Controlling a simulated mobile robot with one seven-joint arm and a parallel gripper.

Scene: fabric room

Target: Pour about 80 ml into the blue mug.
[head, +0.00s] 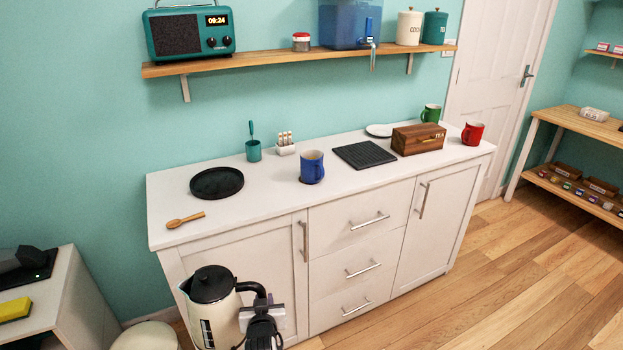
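The blue mug (312,169) stands upright on the white counter (270,185), near its middle. Its opening shows a pale tan inside; I cannot tell the level. A cream kettle (224,311) with a black lid and a dark level window is at the bottom of the head view, in front of the cabinet and roughly upright. My gripper (262,309) is at the kettle's black handle on its right side and appears shut on it. The kettle is well apart from the mug, nearer to me and lower in the picture. The kettle's base is cut off by the frame.
A round black tray (217,183) and a wooden spoon (185,220) lie left of the mug. A black ribbed mat (364,155), wooden tea box (418,139), red mug (473,133) and green mug (431,113) stand right. The counter's front strip is clear.

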